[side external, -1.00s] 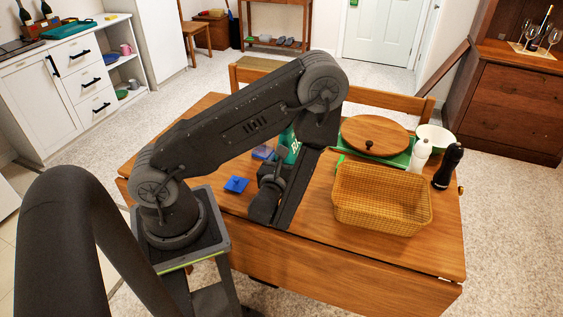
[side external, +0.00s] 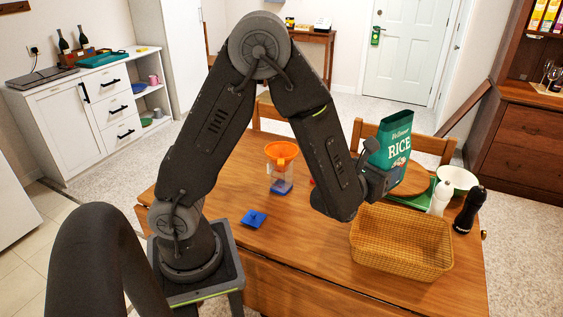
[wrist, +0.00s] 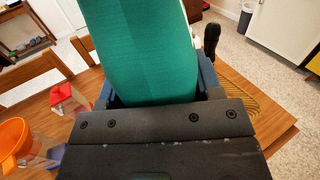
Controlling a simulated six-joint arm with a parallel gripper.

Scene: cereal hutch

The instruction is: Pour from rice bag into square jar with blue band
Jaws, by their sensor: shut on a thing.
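My gripper (side external: 376,177) is shut on the green rice bag (side external: 396,138) and holds it upright, raised above the table. In the wrist view the bag (wrist: 145,45) fills the space between the jaws. The clear square jar with a blue band (side external: 280,184) stands on the table left of the gripper, apart from the bag. An orange funnel (side external: 283,152) sits in its mouth. The funnel also shows at the left edge of the wrist view (wrist: 14,140). A blue square lid (side external: 254,218) lies on the table in front of the jar.
A wicker basket (side external: 401,243) stands at the table's right front. Behind it are a white shaker (side external: 440,198), a black mill (side external: 468,210), a white bowl (side external: 458,180) and a green tray (side external: 413,195). A red object (wrist: 68,97) stands near the jar. The table's left is mostly clear.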

